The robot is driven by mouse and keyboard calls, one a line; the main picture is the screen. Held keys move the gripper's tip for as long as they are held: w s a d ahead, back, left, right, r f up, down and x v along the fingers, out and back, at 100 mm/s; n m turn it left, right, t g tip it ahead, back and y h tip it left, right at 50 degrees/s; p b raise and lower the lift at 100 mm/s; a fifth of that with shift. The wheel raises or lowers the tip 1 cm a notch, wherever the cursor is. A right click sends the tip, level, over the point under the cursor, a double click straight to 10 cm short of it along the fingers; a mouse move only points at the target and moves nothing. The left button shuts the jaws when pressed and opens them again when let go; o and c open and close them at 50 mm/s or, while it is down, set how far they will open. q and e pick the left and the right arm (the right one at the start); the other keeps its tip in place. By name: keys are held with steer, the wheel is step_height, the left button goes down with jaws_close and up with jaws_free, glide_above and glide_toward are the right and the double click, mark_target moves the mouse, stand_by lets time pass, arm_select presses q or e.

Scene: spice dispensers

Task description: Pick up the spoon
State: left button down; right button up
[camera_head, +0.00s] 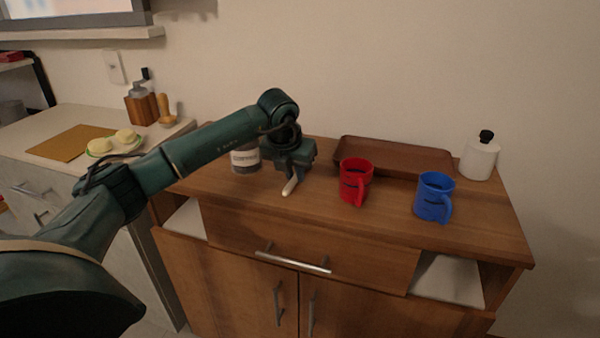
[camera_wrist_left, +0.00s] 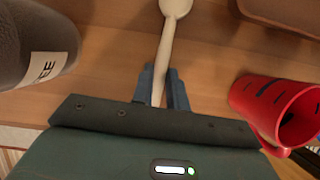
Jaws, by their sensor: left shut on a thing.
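A pale spoon (camera_head: 290,186) is at my left gripper (camera_head: 293,172), over the wooden cabinet top. In the left wrist view the spoon (camera_wrist_left: 166,42) runs up between the two blue fingers of my left gripper (camera_wrist_left: 163,88). The fingers are shut on its handle, and its rounded bowl is at the upper edge of the picture. I cannot tell whether the spoon still touches the wood. My right gripper is not in view.
A labelled jar (camera_head: 245,158) stands left of the gripper. A red mug (camera_head: 356,182) and a blue mug (camera_head: 434,197) stand to the right. A brown tray (camera_head: 395,157) lies behind them, with a white bottle (camera_head: 479,160) at far right. The cabinet's front edge is clear.

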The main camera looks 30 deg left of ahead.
mark_target(294, 177)
arm_select(q)
step_height(294, 177, up, 10)
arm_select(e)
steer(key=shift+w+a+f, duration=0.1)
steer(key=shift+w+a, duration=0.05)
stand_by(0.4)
arm_select(q)
steer(key=shift+p, duration=0.3)
